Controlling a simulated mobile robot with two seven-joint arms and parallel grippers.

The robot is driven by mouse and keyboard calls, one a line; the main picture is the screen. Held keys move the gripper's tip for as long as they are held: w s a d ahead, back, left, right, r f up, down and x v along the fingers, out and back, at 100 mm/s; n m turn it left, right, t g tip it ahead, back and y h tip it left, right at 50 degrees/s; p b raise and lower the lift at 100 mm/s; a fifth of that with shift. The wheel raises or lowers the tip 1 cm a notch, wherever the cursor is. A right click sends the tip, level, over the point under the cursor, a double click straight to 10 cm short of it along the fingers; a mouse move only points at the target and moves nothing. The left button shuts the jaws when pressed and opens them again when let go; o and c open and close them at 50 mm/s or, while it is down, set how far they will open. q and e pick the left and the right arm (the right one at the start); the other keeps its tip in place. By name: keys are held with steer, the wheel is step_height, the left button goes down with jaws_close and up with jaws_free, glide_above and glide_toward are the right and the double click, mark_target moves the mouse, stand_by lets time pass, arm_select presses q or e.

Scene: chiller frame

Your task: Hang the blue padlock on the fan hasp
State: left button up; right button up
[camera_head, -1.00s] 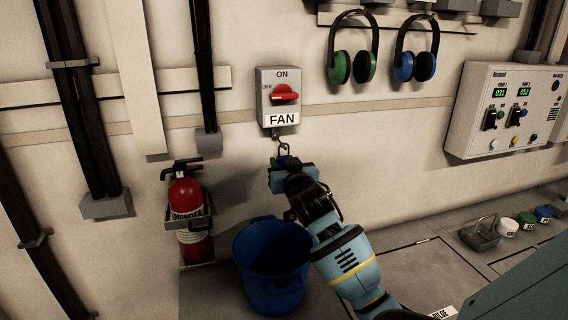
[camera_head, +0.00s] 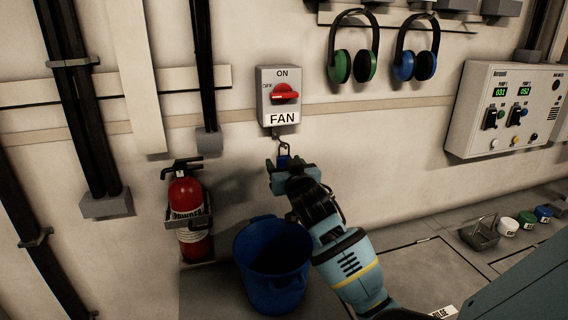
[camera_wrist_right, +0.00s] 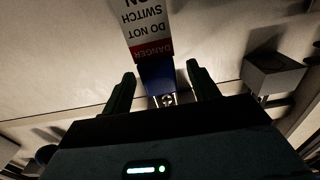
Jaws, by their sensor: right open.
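The grey fan switch box (camera_head: 279,108), with a red handle and a FAN label, is on the wall. The small hasp (camera_head: 276,134) is under it. The blue padlock (camera_head: 284,160) is just below, its grey shackle up at the hasp; whether the shackle passes through is too small to tell. My right gripper (camera_head: 284,165) is open around the padlock. In the right wrist view the padlock's blue body (camera_wrist_right: 158,80) stands between the spread fingers, with gaps on both sides, beside a DANGER tag (camera_wrist_right: 147,25). My left gripper is not in view.
A blue bucket (camera_head: 272,285) stands on the floor below my right arm. A red fire extinguisher (camera_head: 188,215) is on the wall to the left. Green (camera_head: 352,65) and blue (camera_head: 415,65) ear defenders hang upper right. A control panel (camera_head: 508,110) is at the right.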

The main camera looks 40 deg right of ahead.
steer(key=v, duration=0.6)
steer(key=shift+s+a, duration=0.2)
steer(key=shift+s, duration=0.2)
